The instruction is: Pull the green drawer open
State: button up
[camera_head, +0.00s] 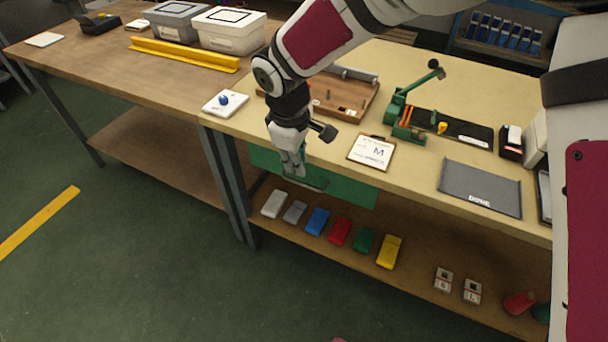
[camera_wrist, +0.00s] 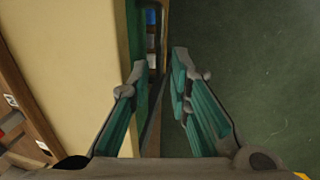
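The green drawer (camera_head: 345,189) shows as a flat green front under the near edge of the cream-topped table, and it looks shut. Its bar handle (camera_head: 318,184) runs along the front, partly hidden by my gripper. My gripper (camera_head: 294,170) points down at the left part of the drawer front. In the wrist view my gripper (camera_wrist: 160,65) is open, with its teal-padded fingers apart. There the drawer front is a thin green strip (camera_wrist: 136,45) along the table edge. A dark bar, seemingly the handle (camera_wrist: 154,125), lies between the fingers; I cannot tell whether they touch it.
A lower shelf (camera_head: 410,285) holds several coloured bundles under the drawer. On the tabletop are a clipboard (camera_head: 372,151), a grey mat (camera_head: 480,188), a wooden tray (camera_head: 345,98) and a green lever press (camera_head: 408,115). Floor in front is clear.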

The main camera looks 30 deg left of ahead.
aim_at(302, 182)
jog(key=f, duration=0.2)
jog(key=w+f, duration=0.1)
jog(key=f, duration=0.2)
jog(key=f+b, duration=0.1)
jog(key=f, duration=0.1)
jog(key=shift+w+f, duration=0.25)
jog(key=shift+f, duration=0.1)
grip_shut()
